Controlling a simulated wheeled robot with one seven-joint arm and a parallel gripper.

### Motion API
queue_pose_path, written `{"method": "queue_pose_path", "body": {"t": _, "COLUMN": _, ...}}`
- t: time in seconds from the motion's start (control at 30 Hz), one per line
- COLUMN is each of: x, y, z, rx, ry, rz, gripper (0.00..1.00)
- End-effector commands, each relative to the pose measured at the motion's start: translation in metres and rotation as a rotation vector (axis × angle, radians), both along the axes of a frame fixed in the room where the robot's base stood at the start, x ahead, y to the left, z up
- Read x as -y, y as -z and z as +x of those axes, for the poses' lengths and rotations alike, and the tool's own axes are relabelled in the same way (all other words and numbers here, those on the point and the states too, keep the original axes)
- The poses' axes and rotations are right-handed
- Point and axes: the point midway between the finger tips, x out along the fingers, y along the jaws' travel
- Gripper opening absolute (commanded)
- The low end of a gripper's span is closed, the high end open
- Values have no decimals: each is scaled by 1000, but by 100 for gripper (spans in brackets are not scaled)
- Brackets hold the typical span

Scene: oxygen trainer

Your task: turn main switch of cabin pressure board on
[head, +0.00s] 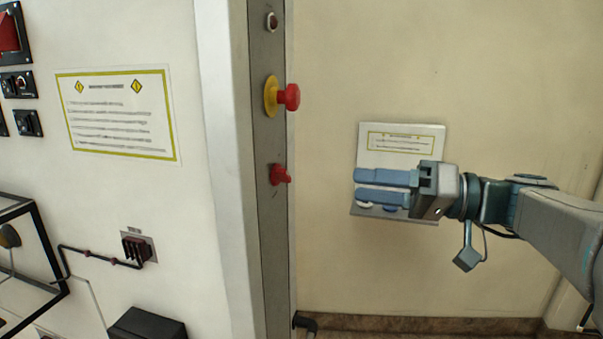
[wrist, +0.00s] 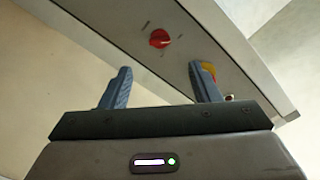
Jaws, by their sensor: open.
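A red rotary switch (head: 280,174) sits on the narrow grey panel (head: 270,225), below a red mushroom button (head: 291,97) with a yellow base. The switch also shows in the wrist view (wrist: 159,38), ahead of and between the fingers, with its handle slightly tilted. My gripper (head: 357,186) is to the right of the switch in the head view, fingers pointing left at nearly its height. My gripper is open and empty in the wrist view (wrist: 160,70), with a gap between it and the switch. Its right finger partly hides the yellow base.
A small round fitting (head: 271,22) is at the panel's top. A white board with a notice (head: 400,138) is on the wall behind my gripper. A white wall with a yellow-framed sign (head: 118,115) and a black-framed box (head: 45,235) stand left.

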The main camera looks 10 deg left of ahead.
Motion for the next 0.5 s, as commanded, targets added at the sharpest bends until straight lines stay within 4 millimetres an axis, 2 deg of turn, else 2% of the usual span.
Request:
{"method": "queue_pose_path", "body": {"t": 0.3, "x": -69, "y": -3, "z": 5, "rx": -5, "ry": -3, "rz": -2, "gripper": 56}}
{"method": "queue_pose_path", "body": {"t": 0.5, "x": -100, "y": -2, "z": 7, "rx": -4, "ry": -1, "rz": -2, "gripper": 56}}
